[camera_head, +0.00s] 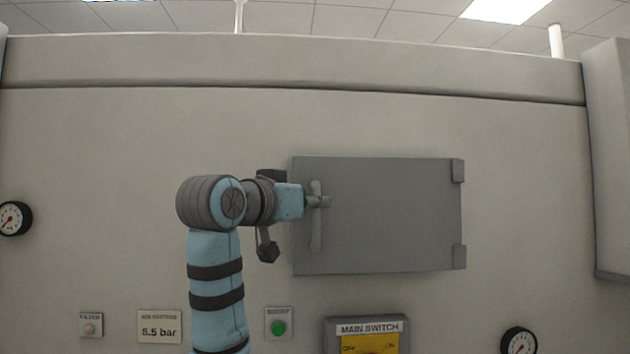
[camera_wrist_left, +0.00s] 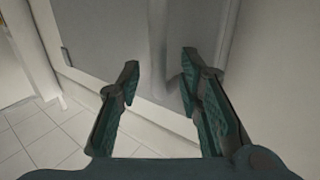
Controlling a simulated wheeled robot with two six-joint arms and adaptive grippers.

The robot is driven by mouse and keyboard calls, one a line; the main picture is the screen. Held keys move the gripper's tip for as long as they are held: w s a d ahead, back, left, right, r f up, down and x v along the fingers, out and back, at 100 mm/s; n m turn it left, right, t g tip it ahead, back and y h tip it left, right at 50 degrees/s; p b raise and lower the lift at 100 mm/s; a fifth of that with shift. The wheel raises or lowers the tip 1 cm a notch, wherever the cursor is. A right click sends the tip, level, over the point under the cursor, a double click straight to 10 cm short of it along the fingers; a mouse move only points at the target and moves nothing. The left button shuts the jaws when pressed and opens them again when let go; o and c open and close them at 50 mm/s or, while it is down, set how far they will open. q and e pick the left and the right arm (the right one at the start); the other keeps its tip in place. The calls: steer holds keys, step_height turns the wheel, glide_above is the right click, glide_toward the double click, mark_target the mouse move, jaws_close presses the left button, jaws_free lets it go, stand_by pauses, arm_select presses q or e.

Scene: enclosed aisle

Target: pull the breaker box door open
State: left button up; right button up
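The breaker box door (camera_head: 395,215) is a flat grey panel on the wall, with hinges on its right edge; it looks closed. Its vertical bar handle (camera_head: 316,238) is near the left edge. My left gripper (camera_head: 320,201) is at the upper part of the handle, coming from the left. In the left wrist view, the two fingers (camera_wrist_left: 160,82) are spread apart, with the handle bar (camera_wrist_left: 157,40) between and beyond their tips. I cannot tell whether either finger touches it. The grey door (camera_wrist_left: 100,45) fills much of that view. My right gripper is not in view.
Below the door are a main switch box (camera_head: 370,328), a green button (camera_head: 279,328), a pressure sign (camera_head: 159,327) and a gauge (camera_head: 519,342). Another gauge (camera_head: 14,218) is at far left. A grey box (camera_head: 608,160) juts out at the right.

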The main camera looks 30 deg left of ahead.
arm_select(q)
steer(key=shift+w+p, duration=0.35)
steer(key=shift+w, duration=1.1)
steer(key=shift+s, duration=0.2)
jaws_close()
